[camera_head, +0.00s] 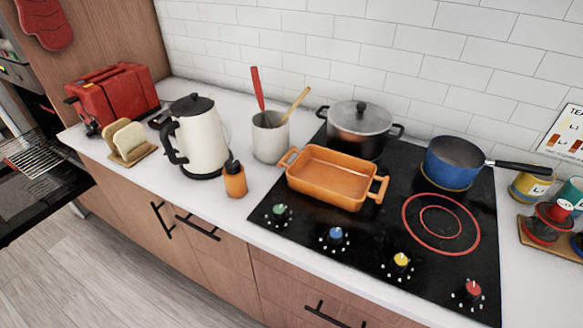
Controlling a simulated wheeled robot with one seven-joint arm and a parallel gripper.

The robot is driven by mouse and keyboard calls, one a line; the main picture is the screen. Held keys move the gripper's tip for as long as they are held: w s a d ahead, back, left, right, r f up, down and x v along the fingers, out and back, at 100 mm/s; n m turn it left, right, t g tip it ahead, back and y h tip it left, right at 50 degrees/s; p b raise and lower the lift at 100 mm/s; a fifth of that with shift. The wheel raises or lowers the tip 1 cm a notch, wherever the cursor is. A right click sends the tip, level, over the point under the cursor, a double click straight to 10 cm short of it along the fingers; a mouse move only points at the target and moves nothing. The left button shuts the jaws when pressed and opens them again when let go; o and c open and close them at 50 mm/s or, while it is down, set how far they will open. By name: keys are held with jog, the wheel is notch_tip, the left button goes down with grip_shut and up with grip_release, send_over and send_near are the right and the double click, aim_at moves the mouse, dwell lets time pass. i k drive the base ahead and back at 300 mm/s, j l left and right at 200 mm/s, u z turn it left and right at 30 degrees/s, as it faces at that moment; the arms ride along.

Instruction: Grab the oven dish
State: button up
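The oven dish (333,181) is orange and rectangular, with a loop handle at each short end. It sits upright on the left part of the black cooktop (386,243), in front of a lidded pot. It looks empty. One handle points to the upper left and the other to the lower right. My gripper is not in view.
A lidded pot (358,130) stands close behind the dish, and a blue saucepan (453,164) is to its right. An orange bottle (234,180), a utensil crock (269,137) and a kettle (200,140) stand left. Coloured knobs (336,233) line the cooktop's front.

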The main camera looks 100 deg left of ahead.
aim_at(341, 180)
jog(key=u, duration=2.9)
jog(key=i+j+u, duration=0.1)
jog(key=j, duration=0.25)
jog(key=i+j, duration=0.25)
jog(key=j+u, duration=0.05)
